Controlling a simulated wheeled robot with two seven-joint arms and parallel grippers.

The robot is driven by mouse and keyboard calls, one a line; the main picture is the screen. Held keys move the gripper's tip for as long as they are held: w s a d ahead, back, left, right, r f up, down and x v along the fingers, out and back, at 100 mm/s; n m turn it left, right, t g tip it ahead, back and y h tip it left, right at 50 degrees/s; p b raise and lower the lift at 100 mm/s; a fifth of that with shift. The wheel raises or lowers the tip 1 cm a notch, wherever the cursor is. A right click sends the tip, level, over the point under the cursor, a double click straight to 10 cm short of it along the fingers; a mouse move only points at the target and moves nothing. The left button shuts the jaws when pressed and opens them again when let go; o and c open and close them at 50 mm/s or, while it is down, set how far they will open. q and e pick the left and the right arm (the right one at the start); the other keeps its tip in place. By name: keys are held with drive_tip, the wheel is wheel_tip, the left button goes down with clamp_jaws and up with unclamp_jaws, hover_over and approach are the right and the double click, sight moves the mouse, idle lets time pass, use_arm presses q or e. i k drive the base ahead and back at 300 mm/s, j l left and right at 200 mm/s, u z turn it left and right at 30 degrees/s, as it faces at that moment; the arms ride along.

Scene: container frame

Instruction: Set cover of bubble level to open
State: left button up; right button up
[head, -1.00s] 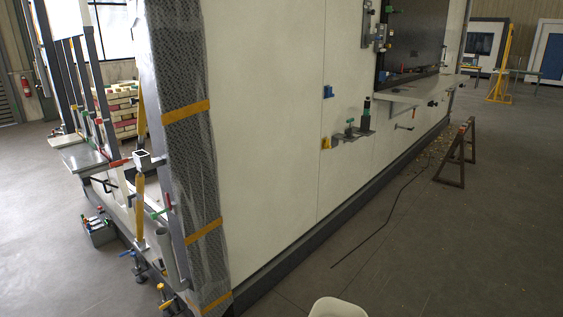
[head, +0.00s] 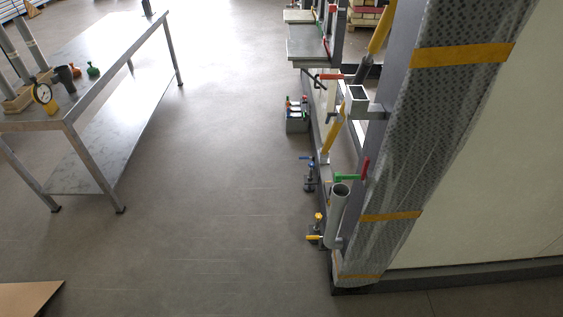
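I cannot make out a bubble level or its cover in the head view. The container frame stands at the right, with its corner post (head: 440,110) wrapped in clear plastic and yellow tape. Small fittings sit on or beside the post: a red handle (head: 364,168), a green handle (head: 347,178), a grey tube (head: 336,215), a blue fitting (head: 310,178) and a yellow one (head: 317,232). They are too small to tell in detail. Neither of my grippers is in view.
A brown board edge (head: 28,298) shows lower left. The floor between is clear.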

sight(328, 185)
drive_tip(key=i+j+u, duration=0.25)
drive_tip(key=i+u, duration=0.15)
drive_tip(key=i, duration=0.4)
drive_tip(key=i+u, duration=0.45)
drive_tip(key=i, duration=0.4)
